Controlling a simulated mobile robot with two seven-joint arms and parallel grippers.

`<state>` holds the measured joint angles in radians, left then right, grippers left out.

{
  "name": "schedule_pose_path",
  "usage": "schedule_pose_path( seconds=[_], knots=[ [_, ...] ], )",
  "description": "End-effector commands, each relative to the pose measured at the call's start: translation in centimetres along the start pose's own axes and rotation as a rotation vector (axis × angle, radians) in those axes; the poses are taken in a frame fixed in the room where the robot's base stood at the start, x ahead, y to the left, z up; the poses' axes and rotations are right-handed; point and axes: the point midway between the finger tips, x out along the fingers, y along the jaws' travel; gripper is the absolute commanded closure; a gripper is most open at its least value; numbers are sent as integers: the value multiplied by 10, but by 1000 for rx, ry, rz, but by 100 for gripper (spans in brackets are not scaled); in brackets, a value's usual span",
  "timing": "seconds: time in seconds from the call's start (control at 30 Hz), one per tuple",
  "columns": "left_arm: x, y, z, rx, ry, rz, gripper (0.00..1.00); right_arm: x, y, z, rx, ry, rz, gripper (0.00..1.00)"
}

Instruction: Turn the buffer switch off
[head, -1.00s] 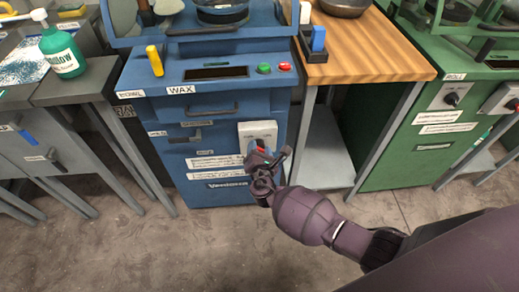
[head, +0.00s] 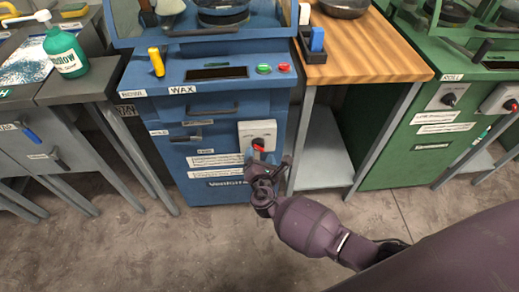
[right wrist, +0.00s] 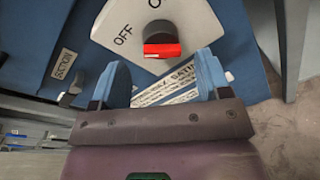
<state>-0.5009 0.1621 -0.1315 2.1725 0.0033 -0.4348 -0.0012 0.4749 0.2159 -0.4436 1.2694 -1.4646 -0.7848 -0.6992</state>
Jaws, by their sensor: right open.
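The switch is a white plate (head: 257,130) on the front of the blue machine, with a red-handled rotary knob (head: 264,147) on its lower part. The right wrist view shows the plate (right wrist: 160,14) with the word OFF at left and a cut-off label at top. The red knob (right wrist: 162,48) there lies about level across the picture. My right gripper (head: 267,166) is just in front of the switch. Its blue fingers (right wrist: 163,76) are open and empty, one to each side below the knob. My left gripper is out of view.
The blue machine (head: 215,105) has a WAX label, a yellow lever, green and red buttons and a drawer handle. A wooden-topped table (head: 375,62) stands right of it, a green machine (head: 420,150) beyond. A grey table with a green bottle (head: 66,55) is at left. The floor in front is clear.

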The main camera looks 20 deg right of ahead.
Motion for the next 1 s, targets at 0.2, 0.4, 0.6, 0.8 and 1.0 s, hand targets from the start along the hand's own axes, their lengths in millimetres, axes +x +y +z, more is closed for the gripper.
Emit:
schedule_pose_path(
  seconds=[0.2,0.4,0.6,0.8,1.0],
  knots=[
    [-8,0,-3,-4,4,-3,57,-39,3,3,3,-3,2,30],
    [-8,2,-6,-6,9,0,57,-60,2,2,2,-3,3,30],
    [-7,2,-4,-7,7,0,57,-66,2,1,1,-3,2,30],
    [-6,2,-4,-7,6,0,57,-65,2,1,1,-2,2,30],
    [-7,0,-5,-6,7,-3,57,-65,2,1,1,-2,2,30]
  ],
)
